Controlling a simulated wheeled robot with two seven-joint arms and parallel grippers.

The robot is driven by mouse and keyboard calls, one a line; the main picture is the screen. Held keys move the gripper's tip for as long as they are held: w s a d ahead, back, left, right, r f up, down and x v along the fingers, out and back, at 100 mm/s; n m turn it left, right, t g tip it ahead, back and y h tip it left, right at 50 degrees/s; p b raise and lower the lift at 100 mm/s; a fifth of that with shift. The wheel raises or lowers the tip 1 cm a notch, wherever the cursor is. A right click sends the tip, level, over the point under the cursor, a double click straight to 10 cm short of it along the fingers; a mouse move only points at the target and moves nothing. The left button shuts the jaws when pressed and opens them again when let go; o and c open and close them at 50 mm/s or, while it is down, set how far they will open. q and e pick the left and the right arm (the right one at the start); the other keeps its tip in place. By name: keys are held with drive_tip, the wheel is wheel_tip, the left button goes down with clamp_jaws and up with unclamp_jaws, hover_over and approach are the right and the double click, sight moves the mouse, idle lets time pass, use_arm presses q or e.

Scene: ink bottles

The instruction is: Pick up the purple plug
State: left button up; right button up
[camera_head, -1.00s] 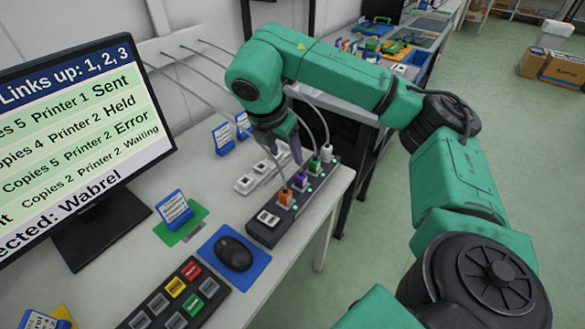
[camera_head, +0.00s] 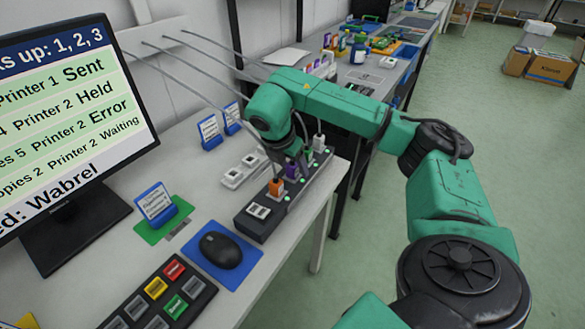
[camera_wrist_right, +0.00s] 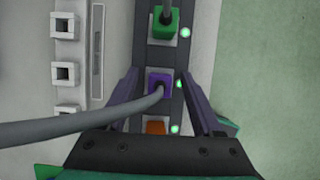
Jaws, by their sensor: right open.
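The purple plug (camera_head: 291,172) sits in the dark power strip (camera_head: 262,226), between an orange plug (camera_head: 276,187) and a green plug (camera_head: 305,158). In the right wrist view the purple plug (camera_wrist_right: 155,80) is near the middle, with a grey cable running off to the left. My right gripper (camera_wrist_right: 160,84) is open, with one finger on each side of the purple plug and gaps between. In the head view my right gripper (camera_head: 296,158) is over the strip and partly hides the plug. My left gripper is not in view.
The green plug (camera_wrist_right: 165,22) and orange plug (camera_wrist_right: 155,127) are close neighbours along the strip. A white plug (camera_head: 319,142) sits at its far end. White sockets (camera_head: 232,177) lie to the left. A mouse (camera_head: 220,250) and monitor (camera_head: 70,120) are nearer.

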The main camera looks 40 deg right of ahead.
sight(292, 164)
clamp_jaws()
drive_tip(key=shift+r, duration=0.1)
wheel_tip(292, 164, up, 5)
drive_tip(key=shift+r, duration=0.1)
wheel_tip(292, 164, up, 15)
drive_tip(key=p, duration=0.9)
